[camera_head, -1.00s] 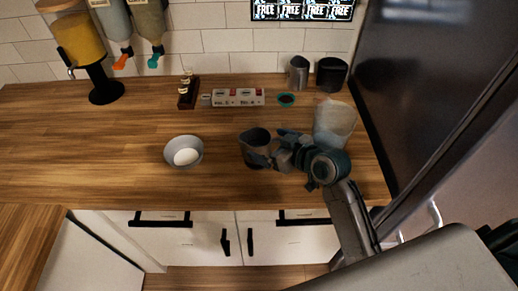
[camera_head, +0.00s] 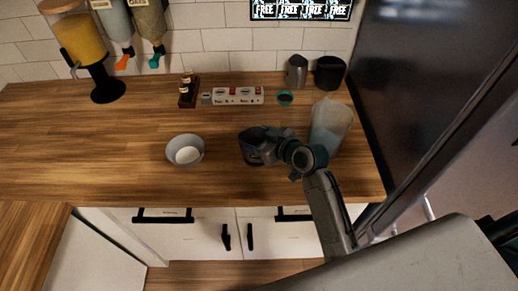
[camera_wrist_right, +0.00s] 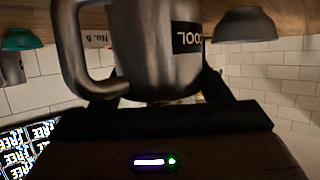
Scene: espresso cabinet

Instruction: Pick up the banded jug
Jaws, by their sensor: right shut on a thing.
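A metal jug with a side handle and a dark lettered label (camera_wrist_right: 160,45) fills the middle of the right wrist view, which looks upside down. I cannot see whether a band runs all round it. My right gripper (camera_head: 260,147) is shut on this jug, with dark finger parts on both sides of its body in the wrist view. In the head view my gripper and wrist hide most of the jug. Whether its base touches the counter cannot be told. My left gripper is not in view.
A translucent container (camera_head: 330,125) stands close right of my right wrist. A grey bowl with a white thing inside (camera_head: 172,153) is to the left. A steel jug (camera_head: 297,72) and a black canister (camera_head: 329,74) stand at the back. The counter's left middle (camera_head: 90,150) is clear.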

